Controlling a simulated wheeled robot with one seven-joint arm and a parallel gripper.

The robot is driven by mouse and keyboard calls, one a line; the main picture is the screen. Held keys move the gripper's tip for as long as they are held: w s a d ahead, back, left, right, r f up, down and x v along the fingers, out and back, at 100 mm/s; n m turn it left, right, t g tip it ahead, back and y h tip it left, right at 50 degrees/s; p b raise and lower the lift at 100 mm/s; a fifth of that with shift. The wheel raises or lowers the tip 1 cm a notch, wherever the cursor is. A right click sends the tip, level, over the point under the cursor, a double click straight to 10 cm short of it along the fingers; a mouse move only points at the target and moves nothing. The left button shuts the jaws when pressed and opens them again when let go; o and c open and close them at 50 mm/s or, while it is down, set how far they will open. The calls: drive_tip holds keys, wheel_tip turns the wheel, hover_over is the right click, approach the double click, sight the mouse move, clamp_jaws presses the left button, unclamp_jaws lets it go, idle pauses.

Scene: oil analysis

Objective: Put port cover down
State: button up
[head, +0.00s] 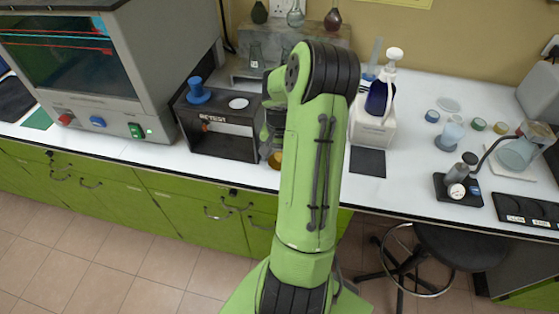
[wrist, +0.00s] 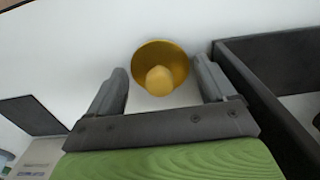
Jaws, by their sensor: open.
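A yellow round cover with a raised knob (wrist: 160,62) lies on the white bench top in the wrist view. A small yellow part of it shows in the head view (head: 275,160), beside the black tester box, mostly hidden by my arm. My gripper (wrist: 163,82) is open, with one finger on each side of the knob and a gap on both sides. In the head view my gripper is largely hidden by my arm. A blue cover (head: 198,92) sits on top of the black box (head: 222,147).
The black box's wall (wrist: 262,95) stands close to my gripper's right finger. A dark mat (head: 368,162) and a white-based dispenser bottle (head: 373,128) are to the right. A large grey machine (head: 165,55) stands left. The bench's front edge is near.

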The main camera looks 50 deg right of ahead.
drive_tip(key=shift+r, duration=0.15)
drive_tip(key=c, duration=0.9)
wheel_tip(320, 180, up, 28)
drive_tip(key=p, duration=0.6)
drive_tip(key=shift+p, duration=0.4)
drive_tip(key=shift+c, duration=0.2)
